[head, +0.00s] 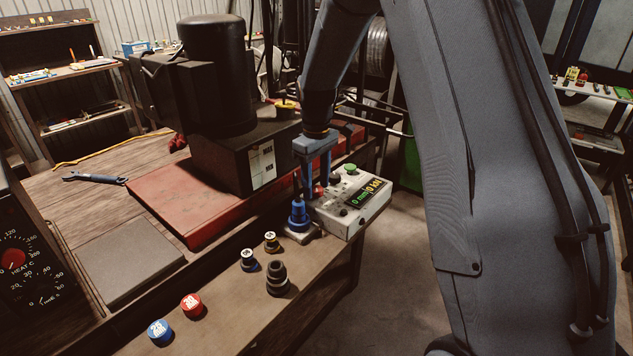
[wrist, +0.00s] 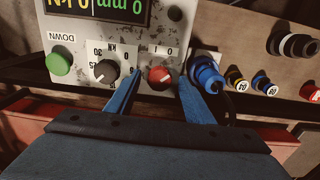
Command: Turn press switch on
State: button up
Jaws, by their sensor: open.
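The press control box (head: 372,215) is a worn white box with a lit display on the bench's front edge. In the wrist view the box (wrist: 85,28) appears upside down. A red rotary knob (wrist: 161,78) with 0 and 1 marks sits on its face, and it also shows as a small red spot in the head view (head: 318,192). My gripper (head: 314,190) points down over the box. In the wrist view its blue fingers (wrist: 158,86) are open on either side of the red knob. I cannot tell whether they touch it.
A black knob (wrist: 106,71) and green DOWN button (wrist: 60,61) flank the switch on one side. A blue fitting with a cable (wrist: 206,74) stands close to the other finger. Several small dies, including a red one (head: 192,305), line the bench edge. The black press (head: 232,130) stands behind.

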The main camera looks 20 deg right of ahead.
jog(key=shift+f, duration=0.25)
jog(key=shift+c, duration=0.2)
jog(key=c, duration=1)
